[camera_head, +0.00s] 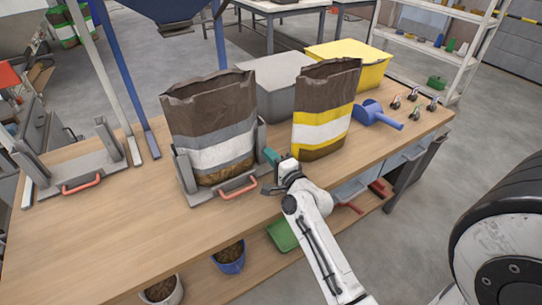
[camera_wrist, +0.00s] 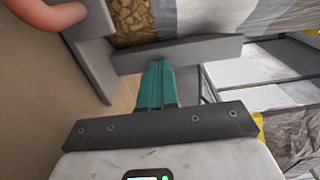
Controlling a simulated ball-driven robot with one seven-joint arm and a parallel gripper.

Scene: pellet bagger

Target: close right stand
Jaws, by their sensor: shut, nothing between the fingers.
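The right stand (camera_head: 204,194) is a grey metal frame on the wooden table, with a red handle (camera_head: 239,187) at its front. A brown, grey and white bag (camera_head: 212,120) stands upright in it, open at the top, between its side plates. My gripper (camera_head: 270,157) is beside the stand's right side plate, with its teal fingers shut and empty. In the wrist view the fingertips (camera_wrist: 157,68) are at the edge of a grey stand plate (camera_wrist: 180,54); I cannot tell whether they touch. The red handle also shows there (camera_wrist: 45,12), at top left.
An empty left stand (camera_head: 55,170) is at the table's left. A yellow-striped bag (camera_head: 325,110) stands just right of my gripper. Behind are a grey bin (camera_head: 278,75) and a yellow bin (camera_head: 350,58). A blue scoop (camera_head: 375,113) lies at right. The table between the stands is clear.

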